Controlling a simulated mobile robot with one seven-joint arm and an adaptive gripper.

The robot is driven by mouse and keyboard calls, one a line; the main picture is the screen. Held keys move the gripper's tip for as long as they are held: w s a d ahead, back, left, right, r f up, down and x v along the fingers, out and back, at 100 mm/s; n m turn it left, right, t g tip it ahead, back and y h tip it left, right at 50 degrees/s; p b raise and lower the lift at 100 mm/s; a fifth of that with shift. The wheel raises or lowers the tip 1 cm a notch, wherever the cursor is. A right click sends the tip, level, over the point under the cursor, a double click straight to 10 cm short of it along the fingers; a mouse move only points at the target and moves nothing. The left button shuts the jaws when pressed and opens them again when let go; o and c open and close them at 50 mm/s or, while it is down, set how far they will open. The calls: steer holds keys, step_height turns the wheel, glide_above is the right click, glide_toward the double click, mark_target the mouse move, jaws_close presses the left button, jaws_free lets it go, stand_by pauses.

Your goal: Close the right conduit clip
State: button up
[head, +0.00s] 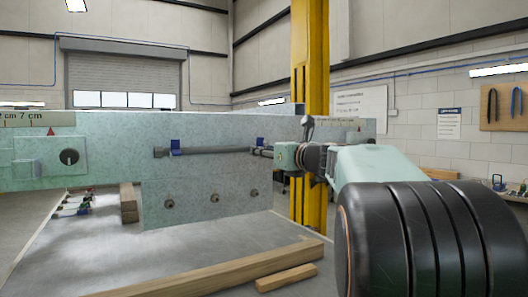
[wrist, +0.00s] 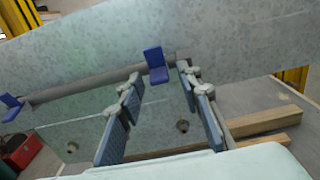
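The right conduit clip is a small blue piece (wrist: 155,65) on the grey conduit (wrist: 88,82), which runs along the speckled green-grey frame beam. Its flat blue flap stands up above the conduit and looks open. In the head view the right clip (head: 259,142) shows small beside my gripper. My gripper (wrist: 159,77) is open and empty, its two padded fingers on either side of the clip in the picture, with the clip beyond the tips. I cannot tell whether they touch. The left clip (wrist: 10,103) also has its blue flap up; it shows in the head view (head: 176,147).
Several round bolts (head: 212,197) sit on the lower plate. Timber lengths (head: 220,270) lie in front. A yellow column (head: 312,60) stands behind the beam. A red box (wrist: 22,150) shows at the left in the wrist view.

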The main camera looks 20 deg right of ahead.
jaws_close()
steer(key=shift+r+p, duration=0.25)
steer(key=shift+p, duration=0.5)
steer(key=r+g+p, duration=0.1)
steer(key=p, duration=0.4)
steer(key=shift+w+r+g+h+p, duration=0.1)
steer(key=shift+r+g+h+p, duration=0.2)
steer(key=shift+g+p, duration=1)
steer(key=shift+w+r+g+h+p, duration=0.1)
steer(key=shift+r+g+h+p, duration=0.15)
steer(key=shift+g+p, duration=1.05)
steer(key=shift+r+g+h+p, duration=0.3)
steer(key=shift+g+p, duration=0.6)
steer(key=shift+p, duration=0.7)
steer(key=shift+r+g, duration=0.2)
steer(key=shift+g, duration=0.2)
